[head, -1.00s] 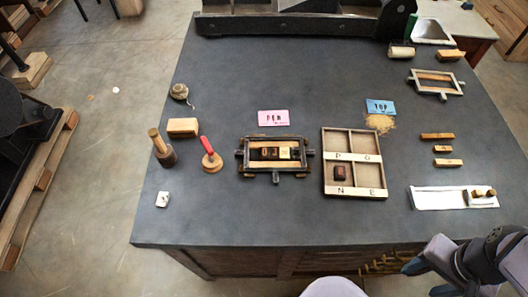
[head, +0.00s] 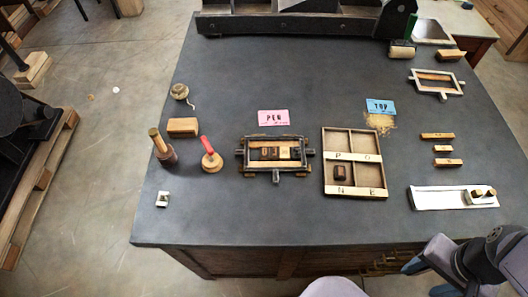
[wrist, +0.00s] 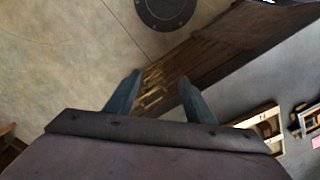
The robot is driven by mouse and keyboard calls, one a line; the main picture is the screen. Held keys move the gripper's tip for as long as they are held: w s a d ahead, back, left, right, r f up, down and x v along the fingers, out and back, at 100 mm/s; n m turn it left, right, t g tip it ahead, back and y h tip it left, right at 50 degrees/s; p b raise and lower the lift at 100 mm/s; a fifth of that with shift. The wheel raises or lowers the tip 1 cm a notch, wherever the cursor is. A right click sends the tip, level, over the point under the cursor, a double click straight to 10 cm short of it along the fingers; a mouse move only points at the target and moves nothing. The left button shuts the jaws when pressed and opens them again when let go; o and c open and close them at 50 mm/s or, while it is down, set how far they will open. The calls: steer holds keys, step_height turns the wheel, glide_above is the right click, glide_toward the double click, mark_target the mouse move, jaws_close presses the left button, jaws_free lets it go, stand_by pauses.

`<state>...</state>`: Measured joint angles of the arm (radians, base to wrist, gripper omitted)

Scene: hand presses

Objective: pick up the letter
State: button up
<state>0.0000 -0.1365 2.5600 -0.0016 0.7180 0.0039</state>
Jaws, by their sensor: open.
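Several small blocks could be the letter. One dark brown block (head: 340,173) lies in the N compartment of the wooden tray (head: 384,160), whose other compartments look empty. Several dark and pale blocks (head: 268,153) stand in a row inside the framed chase (head: 245,155) left of the tray. Small blocks (head: 477,194) also lie on the white strip (head: 435,198) at the right. My gripper (wrist: 160,85) is open and empty in the wrist view, over the table's front side and the floor, away from all blocks. In the head view only my arm shows, at the lower right.
A pink PEN card (head: 273,117) and a blue TOP card (head: 380,107) lie behind the chase and tray. Wooden bars (head: 437,136) lie at right. The front table strip is mostly clear.

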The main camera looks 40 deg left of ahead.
steer(key=shift+o, duration=0.5)
steer(key=w+a+m, duration=0.1)
steer(key=w+a, duration=0.3)
steer(key=a, duration=0.3)
steer(key=w+a+r+m+y, duration=0.1)
steer(key=w+a+m, duration=0.1)
steer(key=w+a, duration=0.2)
steer(key=w+a+r+m, duration=0.1)
steer(key=w+a, duration=0.3)
steer(key=a, duration=0.7)
steer(key=shift+w+r+m+g+y+b, duration=0.15)
steer(key=shift+m+g+y+b, duration=0.25)
steer(key=s+a+m+g+y, duration=0.1)
steer(key=s+a+m, duration=0.1)
steer(key=a, duration=1.3)
steer(key=m+g, duration=0.2)
glide_toward(265, 152)
steer(key=shift+s+a+f+b, duration=0.3)
steer(key=shift+s+f, duration=0.05)
steer(key=shift+s, duration=0.15)
steer(key=shift+t, duration=0.3)
steer(key=shift+p+x, duration=1.6)
steer(key=shift+x, duration=1.55)
steer(key=shift+d+f, duration=0.1)
steer(key=shift+f, duration=0.4)
